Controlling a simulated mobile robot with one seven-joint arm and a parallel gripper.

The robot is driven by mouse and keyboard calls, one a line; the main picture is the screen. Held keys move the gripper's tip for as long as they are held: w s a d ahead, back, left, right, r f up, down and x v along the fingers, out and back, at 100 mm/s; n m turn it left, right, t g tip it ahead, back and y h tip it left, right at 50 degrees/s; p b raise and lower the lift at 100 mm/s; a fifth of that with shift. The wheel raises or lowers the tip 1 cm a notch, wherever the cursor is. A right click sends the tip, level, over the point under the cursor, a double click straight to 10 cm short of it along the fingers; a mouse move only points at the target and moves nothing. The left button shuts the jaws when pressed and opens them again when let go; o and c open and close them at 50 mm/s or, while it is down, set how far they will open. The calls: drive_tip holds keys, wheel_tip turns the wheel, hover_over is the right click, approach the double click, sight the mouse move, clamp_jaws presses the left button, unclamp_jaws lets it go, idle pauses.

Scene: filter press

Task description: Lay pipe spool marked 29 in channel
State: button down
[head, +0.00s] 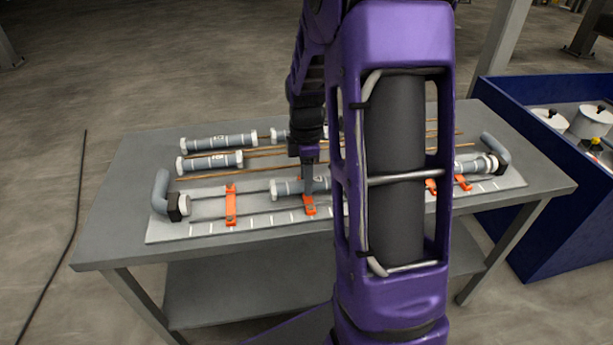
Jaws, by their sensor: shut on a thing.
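My gripper (312,178) points down over the middle of the table, shut on a grey pipe spool (287,188) with a pale end flange. This spool lies level at the channel (262,220), a light grey bed with rods, tick marks and grey elbows at both ends. I cannot tell whether it rests on the channel or hangs just above it. Its mark is not readable, and my arm hides the area to its right. An orange clamp (309,206) is just below the gripper, and another orange clamp (231,205) is to the left.
Two marked grey spools, an upper one (218,141) and a lower one (209,161), lie behind the channel. Another spool (285,135) is partly hidden by my arm. Copper rods (262,153) lie along the back. A blue bin (535,150) with white canisters stands right of the table.

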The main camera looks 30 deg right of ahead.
drive_tip(key=shift+f, duration=0.35)
drive_tip(key=shift+c, duration=2.2)
unclamp_jaws()
wheel_tip(320, 180, up, 18)
drive_tip(key=p, duration=0.3)
drive_tip(key=shift+f, duration=0.25)
